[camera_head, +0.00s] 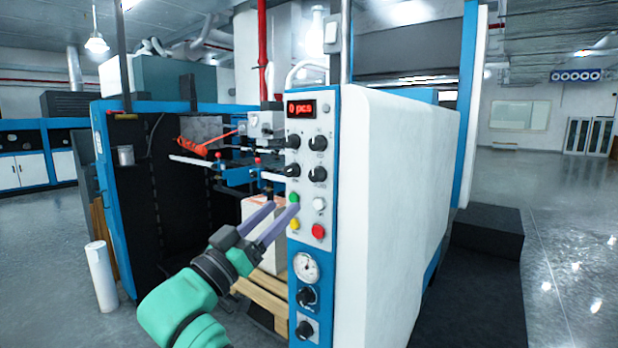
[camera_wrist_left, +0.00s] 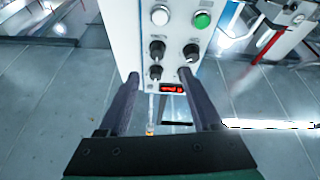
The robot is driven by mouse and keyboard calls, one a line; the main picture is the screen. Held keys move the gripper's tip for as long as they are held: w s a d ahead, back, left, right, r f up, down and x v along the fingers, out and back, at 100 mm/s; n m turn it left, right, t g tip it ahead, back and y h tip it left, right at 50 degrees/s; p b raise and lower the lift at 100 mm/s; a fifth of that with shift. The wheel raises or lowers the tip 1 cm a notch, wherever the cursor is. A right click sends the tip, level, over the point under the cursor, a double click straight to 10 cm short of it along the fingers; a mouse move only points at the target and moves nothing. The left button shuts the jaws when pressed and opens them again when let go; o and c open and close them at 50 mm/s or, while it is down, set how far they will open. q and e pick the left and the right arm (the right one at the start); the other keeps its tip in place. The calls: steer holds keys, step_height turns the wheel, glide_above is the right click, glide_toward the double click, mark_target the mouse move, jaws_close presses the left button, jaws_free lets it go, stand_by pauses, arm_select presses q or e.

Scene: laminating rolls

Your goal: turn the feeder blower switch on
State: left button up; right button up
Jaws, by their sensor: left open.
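The control panel (camera_head: 308,190) on the press's front post carries several black knobs; the labels are too small to read, so I cannot tell which is the feeder blower switch. Upper knobs include one at the right (camera_head: 318,143) and one lower left (camera_head: 292,170). My left gripper (camera_head: 283,206) is open, its purple fingers pointing at the panel near the green button (camera_head: 294,198). In the left wrist view the panel appears upside down, with black knobs (camera_wrist_left: 157,48) and the red display (camera_wrist_left: 172,88) around and between the open fingers (camera_wrist_left: 159,75). Contact is unclear. My right gripper is not visible.
White, yellow and red (camera_head: 317,231) buttons sit close together on the panel. A gauge (camera_head: 306,267) and two lower knobs (camera_head: 305,297) are below. The white machine housing (camera_head: 395,200) stands to the right. A white roll (camera_head: 100,275) stands at the left.

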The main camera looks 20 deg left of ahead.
mark_target(313, 178)
arm_select(q)
steer(key=p+x, duration=0.1)
steer(key=x, duration=0.2)
steer(key=p+x, duration=0.1)
steer(key=x, duration=0.2)
steer(key=p+x, duration=0.1)
steer(key=x, duration=0.3)
steer(key=shift+s+d+r, duration=0.2)
steer(key=shift+d, duration=0.05)
steer(key=shift+w, duration=0.3)
steer(key=shift+s, duration=0.1)
steer(key=shift+c, duration=1)
jaws_close()
